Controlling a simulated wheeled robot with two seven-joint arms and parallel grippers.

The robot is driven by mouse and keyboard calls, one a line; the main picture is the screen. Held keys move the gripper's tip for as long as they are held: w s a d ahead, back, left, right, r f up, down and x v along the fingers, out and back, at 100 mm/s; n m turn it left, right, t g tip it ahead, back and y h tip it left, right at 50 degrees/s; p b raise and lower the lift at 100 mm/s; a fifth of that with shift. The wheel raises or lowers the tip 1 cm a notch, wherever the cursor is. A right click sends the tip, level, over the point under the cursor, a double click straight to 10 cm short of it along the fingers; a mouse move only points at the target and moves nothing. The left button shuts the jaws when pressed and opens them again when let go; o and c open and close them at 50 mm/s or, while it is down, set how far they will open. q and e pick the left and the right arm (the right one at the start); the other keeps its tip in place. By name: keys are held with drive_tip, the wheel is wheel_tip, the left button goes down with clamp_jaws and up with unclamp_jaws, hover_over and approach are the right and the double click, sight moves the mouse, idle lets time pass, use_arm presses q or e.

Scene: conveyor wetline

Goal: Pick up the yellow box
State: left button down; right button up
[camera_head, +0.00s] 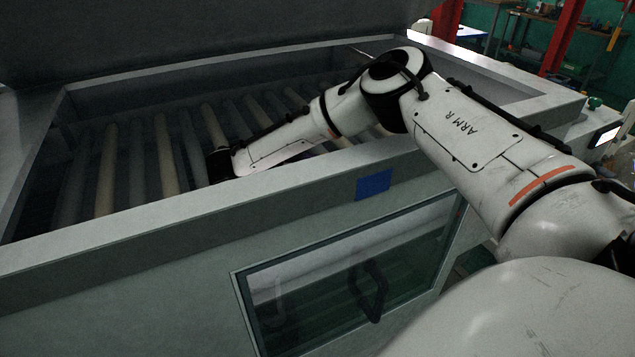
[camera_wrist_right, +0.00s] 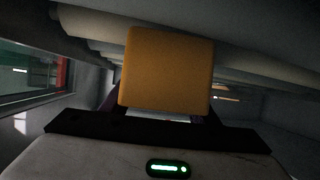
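The yellow box (camera_wrist_right: 167,70) shows large in the right wrist view, in front of my right gripper (camera_wrist_right: 161,106). The dark fingers show at its lower left and lower right edges, and the box hides their tips. I cannot tell whether they press on it or stand apart from it. In the head view my right arm reaches over the conveyor's rim, and only a dark part of the right gripper (camera_head: 218,164) shows low over the rollers. The box is not visible there. My left gripper is not in view.
The conveyor rollers (camera_head: 165,155) lie in a trough behind a raised grey front rim (camera_head: 130,235). A grey hood (camera_head: 200,35) hangs above them. A glazed panel with a dark handle (camera_head: 370,290) is on the front. The rollers at the left are bare.

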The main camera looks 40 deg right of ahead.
drive_tip(key=c, duration=0.4)
